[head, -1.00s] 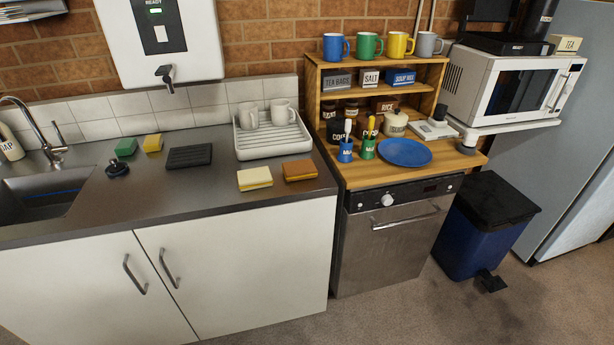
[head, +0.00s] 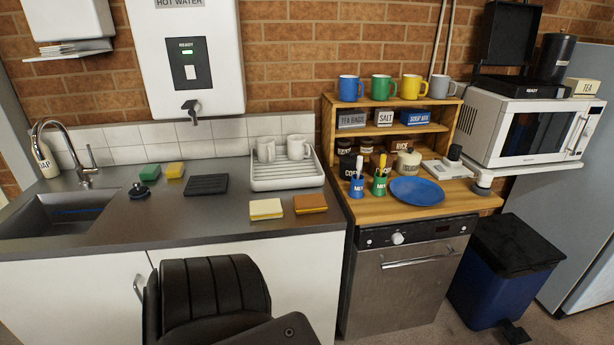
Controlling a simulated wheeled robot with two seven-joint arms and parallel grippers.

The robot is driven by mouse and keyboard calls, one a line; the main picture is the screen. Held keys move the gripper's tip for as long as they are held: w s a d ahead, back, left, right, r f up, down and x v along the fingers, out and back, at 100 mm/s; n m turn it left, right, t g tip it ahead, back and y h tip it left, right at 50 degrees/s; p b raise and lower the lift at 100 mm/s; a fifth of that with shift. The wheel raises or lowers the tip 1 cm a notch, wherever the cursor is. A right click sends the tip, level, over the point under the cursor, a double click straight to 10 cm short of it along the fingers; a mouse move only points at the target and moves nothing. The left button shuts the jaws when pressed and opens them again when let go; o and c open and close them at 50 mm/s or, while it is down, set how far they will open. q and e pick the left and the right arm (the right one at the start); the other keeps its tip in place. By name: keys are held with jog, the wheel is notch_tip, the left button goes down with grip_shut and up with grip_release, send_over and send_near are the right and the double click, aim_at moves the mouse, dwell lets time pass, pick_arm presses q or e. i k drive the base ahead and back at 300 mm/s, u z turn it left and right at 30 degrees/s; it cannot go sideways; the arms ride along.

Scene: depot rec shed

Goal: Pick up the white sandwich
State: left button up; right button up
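The white sandwich (head: 266,208), pale bread with a yellow filling, lies flat on the steel counter near its front edge, in front of the dish rack. A brown sandwich (head: 309,204) lies just to its right, with a small gap between them. Neither gripper's fingers show in the head view.
A white dish rack (head: 287,177) with two pale mugs stands behind the sandwiches. A black ribbed mat (head: 207,184), green sponge (head: 150,172) and yellow sponge (head: 175,170) lie left. A blue plate (head: 417,191) lies right, on wood. Counter left of the white sandwich is clear.

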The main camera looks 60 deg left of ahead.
aim_at(269, 209)
jog(key=i, duration=1.5)
jog(key=u, duration=2.3)
